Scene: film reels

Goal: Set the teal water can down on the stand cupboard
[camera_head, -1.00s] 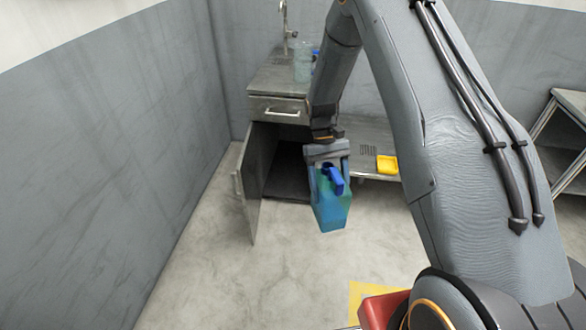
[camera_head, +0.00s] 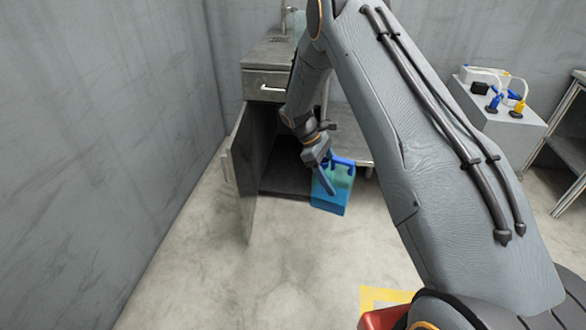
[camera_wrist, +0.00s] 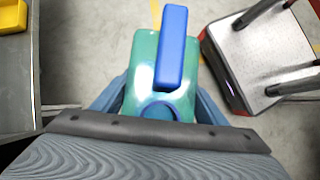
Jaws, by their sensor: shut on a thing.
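The teal water can (camera_head: 333,196), with a blue handle and cap, hangs from my gripper (camera_head: 326,166) above the floor, in front of the cupboard. In the wrist view the can (camera_wrist: 145,75) fills the middle, with its blue handle pointing up. My gripper (camera_wrist: 160,108) is shut on it, with a blue-grey finger showing on each side. A grey cupboard (camera_head: 268,86) with a drawer stands at the back. Its door (camera_head: 248,175) hangs open and its lower inside is dark. I cannot tell whether this is the stand cupboard.
A grey box (camera_head: 490,113) at the right carries small white, blue and yellow items. A metal shelf (camera_head: 567,150) stands at the right edge. A yellow item (camera_wrist: 13,17) lies on a grey surface (camera_wrist: 16,85) in the wrist view. The floor (camera_head: 270,270) ahead is clear.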

